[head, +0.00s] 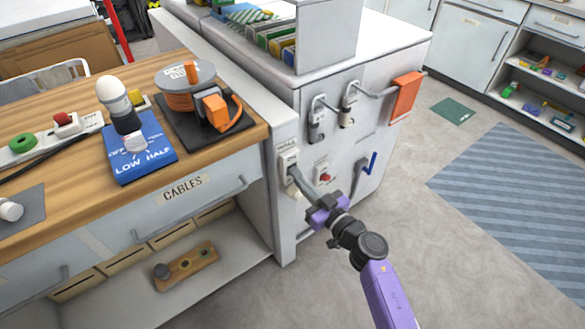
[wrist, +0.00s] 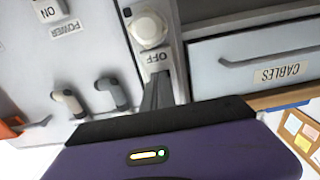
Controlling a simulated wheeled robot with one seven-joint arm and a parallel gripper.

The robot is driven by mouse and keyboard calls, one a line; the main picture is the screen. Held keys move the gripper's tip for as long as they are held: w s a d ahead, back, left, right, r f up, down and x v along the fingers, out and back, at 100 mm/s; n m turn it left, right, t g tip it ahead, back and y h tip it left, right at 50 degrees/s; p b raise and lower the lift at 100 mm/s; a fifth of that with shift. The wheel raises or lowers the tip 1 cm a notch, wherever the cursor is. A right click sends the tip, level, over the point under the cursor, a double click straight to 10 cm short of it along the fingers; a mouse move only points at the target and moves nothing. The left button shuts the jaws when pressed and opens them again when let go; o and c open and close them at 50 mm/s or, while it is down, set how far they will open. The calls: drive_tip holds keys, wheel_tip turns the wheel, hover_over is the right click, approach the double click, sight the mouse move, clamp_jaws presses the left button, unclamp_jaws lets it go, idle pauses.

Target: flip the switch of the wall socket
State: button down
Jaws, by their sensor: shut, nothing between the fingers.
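The white wall socket (head: 289,160) is on the grey side panel of the cabinet, right of the workbench. The fingers hide part of the socket.
A second small panel with a red button (head: 324,176) is right of the socket; a POWER label (wrist: 67,29) shows near it.

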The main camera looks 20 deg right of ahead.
drive_tip(key=shift+r+p, duration=0.4)
idle(0.5)
drive_tip(key=shift+f, duration=0.45)
drive_tip(key=shift+s, duration=0.15)
idle(0.3)
drive_tip(key=p+v, duration=0.4)
drive_tip(key=v, duration=0.3)
idle(0.5)
idle(0.4)
